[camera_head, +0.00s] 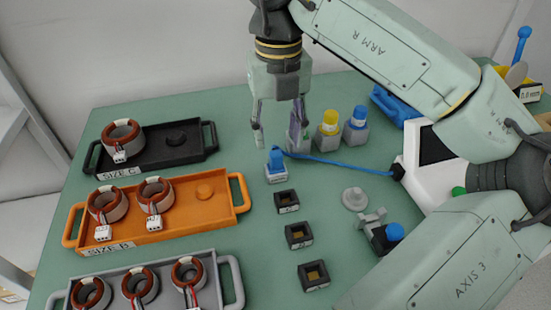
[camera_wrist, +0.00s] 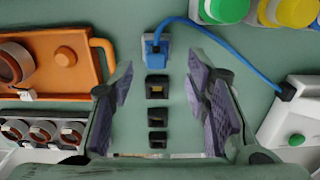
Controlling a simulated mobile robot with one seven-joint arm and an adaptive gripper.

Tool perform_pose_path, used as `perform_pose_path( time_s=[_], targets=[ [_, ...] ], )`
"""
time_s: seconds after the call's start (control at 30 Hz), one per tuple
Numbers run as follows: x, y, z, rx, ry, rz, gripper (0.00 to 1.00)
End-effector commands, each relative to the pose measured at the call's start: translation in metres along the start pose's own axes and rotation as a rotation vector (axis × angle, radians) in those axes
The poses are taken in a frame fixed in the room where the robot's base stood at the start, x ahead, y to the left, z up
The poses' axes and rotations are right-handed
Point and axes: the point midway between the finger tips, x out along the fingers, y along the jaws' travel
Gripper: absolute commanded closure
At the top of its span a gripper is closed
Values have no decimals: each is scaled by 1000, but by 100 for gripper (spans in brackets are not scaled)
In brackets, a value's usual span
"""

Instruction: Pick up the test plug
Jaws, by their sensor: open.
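The test plug (camera_head: 276,157) is a small blue plug with a blue cable, standing in a small pale holder (camera_head: 277,175) on the green table. Its cable runs right to a white test device (camera_head: 433,185) with a green button. In the wrist view the plug (camera_wrist: 155,47) shows at the top centre, beyond the gap between the fingers. My gripper (camera_head: 278,136) is open and empty, pointing down near the plug, with its fingers apart. In the wrist view its purple-padded fingers (camera_wrist: 158,82) stand wide on both sides. Neither finger visibly touches the plug.
Three small black sockets (camera_head: 298,235) line up in front of the plug. Black, orange (camera_head: 215,212) and grey trays with wound stators stand left. Yellow-capped (camera_head: 328,124) and blue-capped (camera_head: 356,126) bottles stand behind right. A grey disc (camera_head: 354,199) lies right of the sockets.

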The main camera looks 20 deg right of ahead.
Motion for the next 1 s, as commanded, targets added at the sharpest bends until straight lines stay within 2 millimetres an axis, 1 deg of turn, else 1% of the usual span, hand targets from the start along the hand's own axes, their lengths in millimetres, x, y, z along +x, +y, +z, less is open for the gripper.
perform_pose_path(
  time_s=[0.17,0.3,0.4,0.67,1.0],
  targets=[
    [18,3,-3,-4,3,3,57],
    [40,4,-4,-2,1,3,57],
    [50,4,-3,-1,1,2,57],
    [53,4,-3,-1,0,1,57],
    [53,4,-3,-1,0,1,79]
  ],
)
